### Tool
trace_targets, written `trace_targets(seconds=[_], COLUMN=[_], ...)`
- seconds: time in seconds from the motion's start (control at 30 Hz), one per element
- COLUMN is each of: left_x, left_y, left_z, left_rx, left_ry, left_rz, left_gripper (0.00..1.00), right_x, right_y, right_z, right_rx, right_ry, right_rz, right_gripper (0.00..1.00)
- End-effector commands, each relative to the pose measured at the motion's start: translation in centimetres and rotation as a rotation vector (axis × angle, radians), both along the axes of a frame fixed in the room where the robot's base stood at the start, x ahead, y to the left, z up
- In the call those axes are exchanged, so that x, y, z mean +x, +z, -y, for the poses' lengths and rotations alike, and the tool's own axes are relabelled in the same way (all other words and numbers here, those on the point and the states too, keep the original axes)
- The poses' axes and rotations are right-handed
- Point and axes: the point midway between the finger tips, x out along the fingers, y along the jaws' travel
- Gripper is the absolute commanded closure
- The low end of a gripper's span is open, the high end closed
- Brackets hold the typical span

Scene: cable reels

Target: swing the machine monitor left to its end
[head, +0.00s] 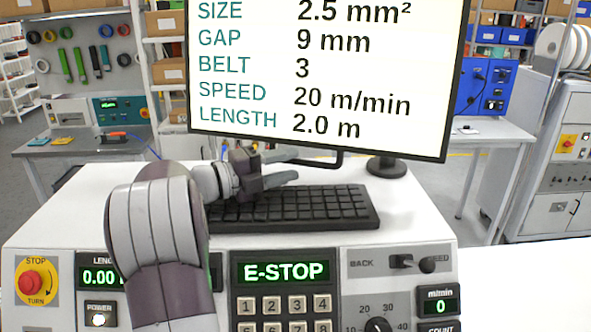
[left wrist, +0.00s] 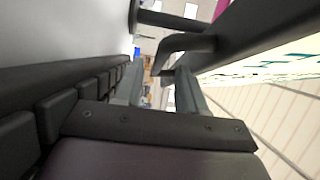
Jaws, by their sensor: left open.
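The machine monitor (head: 325,125) is a white screen in a black frame, above the console and slightly tilted in the head view. Its stand foot (head: 387,167) is on the console at the right. A dark bent handle (head: 338,160) hangs below the monitor's lower edge. My left gripper (head: 282,167) is open and empty, low over the keyboard's back edge, its fingers pointing right toward the handle. In the left wrist view the bent handle (left wrist: 187,43) is just beyond the open fingertips (left wrist: 157,85); I cannot tell whether they touch. My right gripper is not in view.
The black keyboard (head: 290,208) lies close under my left gripper. The console front has a red stop button (head: 35,284), an E-STOP display (head: 283,271) and a keypad (head: 285,304). Benches and shelves stand behind. The console top left of my arm is bare.

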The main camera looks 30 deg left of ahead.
Motion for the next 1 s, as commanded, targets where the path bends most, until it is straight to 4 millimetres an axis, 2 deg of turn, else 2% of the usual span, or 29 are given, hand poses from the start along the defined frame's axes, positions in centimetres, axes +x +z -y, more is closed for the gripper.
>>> trace_targets(seconds=[0.03, 0.1, 0.33, 0.5, 0.7, 0.73, 0.77, 0.83, 0.87, 0.9, 1.0], left_x=[-1.1, -2.9, -7.3, -8.5, -8.5, -8.5, -8.6, -9.8, -11.1, -13.2, -18.1], left_y=[-1.1, -1.1, -0.7, -0.3, -0.1, -0.1, -0.1, 1.4, 2.9, 5.3, 9.6], left_z=[-0.9, -1.9, -4.6, -5.2, -5.2, -5.2, -5.3, -6.1, -6.6, -7.7, -11.9], left_rx=[0.003, 0.004, 0.003, 0.001, 0.0, 0.0, 0.0, 0.02, 0.046, 0.103, 0.168], left_ry=[0.006, 0.006, 0.004, 0.001, 0.001, 0.001, 0.003, 0.043, 0.082, 0.167, 0.507], left_rz=[0.002, 0.002, 0.001, 0.0, 0.0, 0.0, 0.0, 0.009, 0.017, 0.017, -0.082], left_gripper=[0.6, 0.6, 0.6, 0.6, 0.6, 0.63, 0.73, 0.96, 1.0, 1.0, 1.0], right_x=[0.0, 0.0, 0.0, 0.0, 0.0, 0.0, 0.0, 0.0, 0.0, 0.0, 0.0], right_y=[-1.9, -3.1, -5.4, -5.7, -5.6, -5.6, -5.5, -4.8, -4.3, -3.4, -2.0], right_z=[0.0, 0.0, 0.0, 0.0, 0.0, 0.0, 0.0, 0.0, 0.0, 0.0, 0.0], right_rx=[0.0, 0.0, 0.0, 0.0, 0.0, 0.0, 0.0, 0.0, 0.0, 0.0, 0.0], right_ry=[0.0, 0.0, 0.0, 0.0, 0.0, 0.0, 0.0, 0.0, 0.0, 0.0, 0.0], right_rz=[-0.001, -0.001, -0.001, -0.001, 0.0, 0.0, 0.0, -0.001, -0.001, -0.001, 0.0], right_gripper=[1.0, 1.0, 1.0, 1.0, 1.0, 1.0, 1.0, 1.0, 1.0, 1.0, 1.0])
